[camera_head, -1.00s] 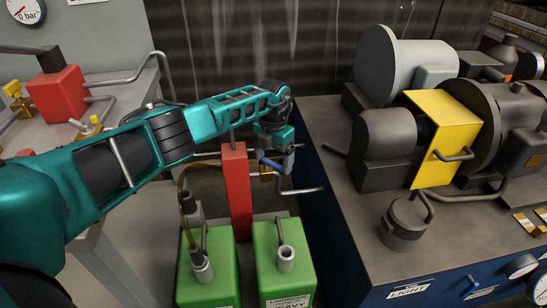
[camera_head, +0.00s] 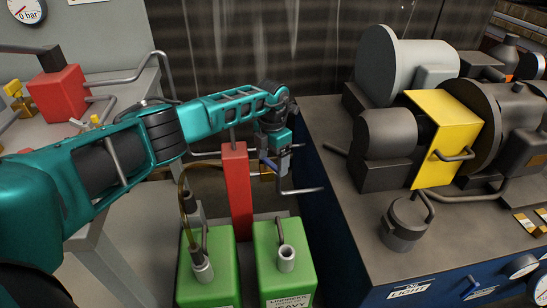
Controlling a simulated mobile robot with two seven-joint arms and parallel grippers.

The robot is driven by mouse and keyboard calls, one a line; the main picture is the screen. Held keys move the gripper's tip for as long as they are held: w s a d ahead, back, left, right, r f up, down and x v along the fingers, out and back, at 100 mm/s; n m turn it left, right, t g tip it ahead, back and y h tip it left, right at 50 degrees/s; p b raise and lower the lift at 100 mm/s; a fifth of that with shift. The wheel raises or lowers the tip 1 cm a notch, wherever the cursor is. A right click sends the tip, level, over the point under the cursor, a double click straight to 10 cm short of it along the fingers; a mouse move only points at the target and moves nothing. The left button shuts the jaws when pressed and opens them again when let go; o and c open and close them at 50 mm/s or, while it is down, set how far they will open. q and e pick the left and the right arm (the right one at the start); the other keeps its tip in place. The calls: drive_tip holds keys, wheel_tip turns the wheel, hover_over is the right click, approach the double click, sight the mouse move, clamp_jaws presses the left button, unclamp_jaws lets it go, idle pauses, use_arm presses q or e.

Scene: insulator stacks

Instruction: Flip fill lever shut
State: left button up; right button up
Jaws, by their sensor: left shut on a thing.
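The fill lever is a small blue handle (camera_head: 268,163) beside a red post (camera_head: 237,190), at a brass valve body (camera_head: 266,174) above the green cans. My left gripper (camera_head: 276,168) reaches in from the left over the red post and points down at the lever. Its jaws are shut on the blue lever, though the fingers are small and partly cover it. My right gripper is not in view.
Two green cans (camera_head: 206,282) (camera_head: 284,285) stand below the gripper, one with a hose. A dark blue cabinet (camera_head: 345,240) with a yellow guard (camera_head: 444,138) and grey machines stands to the right. A bench with a red block (camera_head: 59,94) is at left.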

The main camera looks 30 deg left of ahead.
use_arm(q)
drive_tip(key=m, duration=0.3)
drive_tip(key=s+m, duration=0.1)
drive_tip(key=m, duration=0.1)
drive_tip(key=shift+a, duration=0.35)
drive_tip(key=shift+a+m+b, duration=0.1)
drive_tip(key=shift+m+b, duration=0.2)
drive_tip(key=shift+m, duration=0.3)
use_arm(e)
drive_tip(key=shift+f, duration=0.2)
use_arm(q)
drive_tip(key=shift+s, duration=0.1)
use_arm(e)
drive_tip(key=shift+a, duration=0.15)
use_arm(q)
drive_tip(key=o, duration=0.9)
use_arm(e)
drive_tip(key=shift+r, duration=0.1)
use_arm(q)
wheel_tip(320, 180, up, 13)
drive_tip(key=p, duration=0.3)
drive_tip(key=shift+p, duration=0.35)
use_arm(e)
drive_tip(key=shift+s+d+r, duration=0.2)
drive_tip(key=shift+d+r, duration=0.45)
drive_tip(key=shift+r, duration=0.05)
